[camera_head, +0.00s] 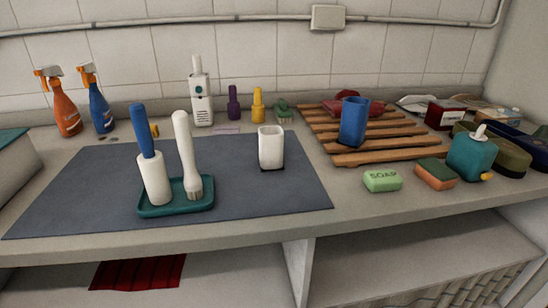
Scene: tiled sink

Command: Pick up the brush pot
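A white cylindrical pot (156,181) stands upright on a teal tray (158,211), with a blue handle (143,131) rising from its top. It looks most like the brush pot, though the view does not settle this. A white brush (184,145) stands bristles down on the same tray, right of the pot. A separate white squarish cup (270,148) stands open-topped and upright near the right end of the grey mat (85,193). Neither of my grippers is in view.
A wooden slatted rack (385,157) holds a blue cup (354,122). Green soap (382,180), a sponge (436,174) and a teal dispenser (471,156) stand at right. The mat's left part is clear.

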